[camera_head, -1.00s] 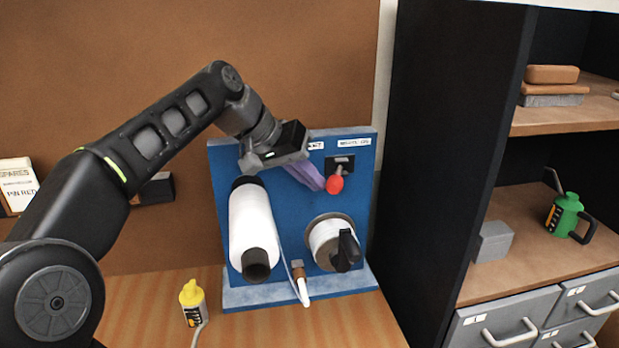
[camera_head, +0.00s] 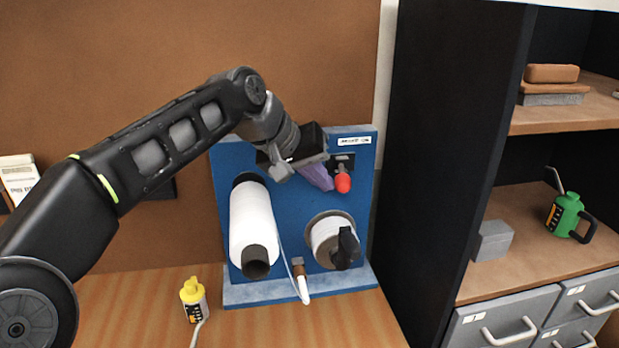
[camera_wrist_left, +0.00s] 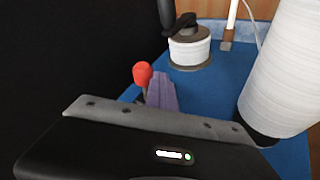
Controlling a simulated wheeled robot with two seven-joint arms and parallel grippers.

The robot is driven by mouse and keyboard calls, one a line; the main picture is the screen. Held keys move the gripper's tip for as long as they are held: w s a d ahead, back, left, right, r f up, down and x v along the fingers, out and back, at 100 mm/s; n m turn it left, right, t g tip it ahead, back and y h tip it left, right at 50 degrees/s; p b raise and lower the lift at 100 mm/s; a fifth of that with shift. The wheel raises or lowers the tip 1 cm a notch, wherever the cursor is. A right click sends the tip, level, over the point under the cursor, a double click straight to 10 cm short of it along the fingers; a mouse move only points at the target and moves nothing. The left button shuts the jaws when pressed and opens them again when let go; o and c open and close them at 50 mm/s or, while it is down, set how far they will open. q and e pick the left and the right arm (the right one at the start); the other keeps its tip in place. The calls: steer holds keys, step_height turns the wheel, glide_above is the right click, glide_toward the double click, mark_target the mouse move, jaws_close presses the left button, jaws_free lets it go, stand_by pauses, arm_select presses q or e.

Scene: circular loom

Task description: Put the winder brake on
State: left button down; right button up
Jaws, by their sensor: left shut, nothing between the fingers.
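The brake lever with a red knob (camera_head: 343,183) hangs from a dark mount at the upper right of the blue panel (camera_head: 290,190). My left gripper (camera_head: 320,180) has purple fingers, shut with nothing between them. They are beside the knob on its left, touching or nearly so. In the left wrist view the red knob (camera_wrist_left: 142,73) stands beside the purple fingertips (camera_wrist_left: 162,90). A white label (camera_head: 354,141) is above the lever; its text is too small to read surely. My wrist hides the panel's top middle. My right gripper is not in view.
A large white roll (camera_head: 252,225) and a small spool with a black crank (camera_head: 333,241) are on the panel below. A dark shelf side (camera_head: 440,150) rises close to the panel's right.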

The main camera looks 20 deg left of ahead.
arm_select(q)
steer(key=shift+n+t+y, duration=0.3)
steer(key=shift+n+y, duration=0.2)
steer(key=shift+n, duration=0.3)
steer(key=shift+w+d+p, duration=0.1)
steer(key=shift+w+d, duration=0.1)
steer(key=shift+d, duration=0.7)
steer(key=shift+w+d+p, duration=0.15)
steer(key=shift+d, duration=0.7)
steer(key=shift+w+d+p, duration=0.1)
steer(key=shift+w+d, duration=0.1)
steer(key=shift+d, duration=0.9)
steer(key=shift+w+d+r, duration=0.1)
steer(key=shift+d+r, duration=0.05)
